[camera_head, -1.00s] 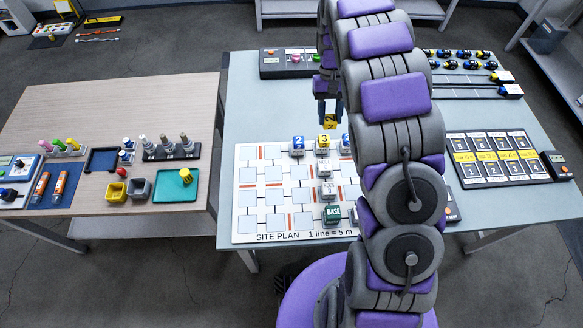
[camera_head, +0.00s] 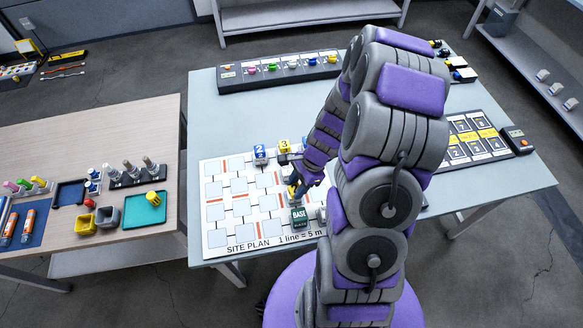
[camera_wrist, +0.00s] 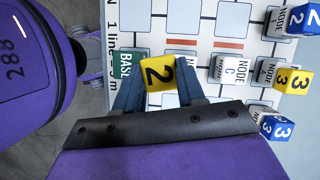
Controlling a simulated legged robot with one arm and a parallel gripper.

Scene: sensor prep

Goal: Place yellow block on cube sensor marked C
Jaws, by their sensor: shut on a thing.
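My gripper (camera_wrist: 158,84) is shut on a yellow block (camera_wrist: 159,70) marked 2, held between its blue fingers. In the head view, my gripper (camera_head: 296,187) is low over the site plan board (camera_head: 215,240), beside the green BASE block (camera_head: 299,216). A bit of yellow shows at its tip. The white cube sensor marked C (camera_wrist: 230,70) is to the right of the held block in the wrist view, apart from it, with its top bare. In the head view my arm hides this cube.
BASE (camera_wrist: 122,64) is just left of the held block. A brown side table (camera_head: 60,130) holds trays and tools.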

